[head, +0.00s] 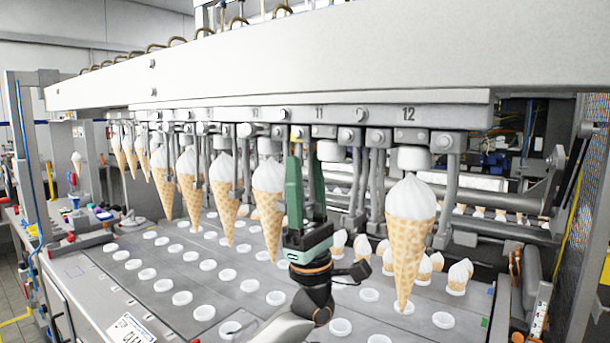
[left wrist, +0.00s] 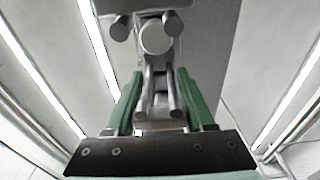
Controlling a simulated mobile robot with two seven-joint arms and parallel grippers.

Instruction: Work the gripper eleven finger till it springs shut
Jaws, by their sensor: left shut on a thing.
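The machine's cone gripper marked 11 hangs from the grey bar, with a round white pad (head: 330,151) and no cone in it. One grey finger (head: 356,190) hangs to the right of the pad. My left gripper (head: 304,160) points up from below, just left of the pad, its green jaws shut on grey finger parts of gripper eleven. In the left wrist view the grey finger (left wrist: 158,95) stands between the two green jaws, below the white pad (left wrist: 157,40). In the head view my jaws hide most of the held finger. My right gripper is not in view.
A cone (head: 410,235) hangs at gripper 12 on the right, and another cone (head: 268,208) hangs close to the left of my jaws. Several more hang further left. The conveyor plate (head: 240,318) with white-rimmed holes lies below. Small cones stand behind on the right.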

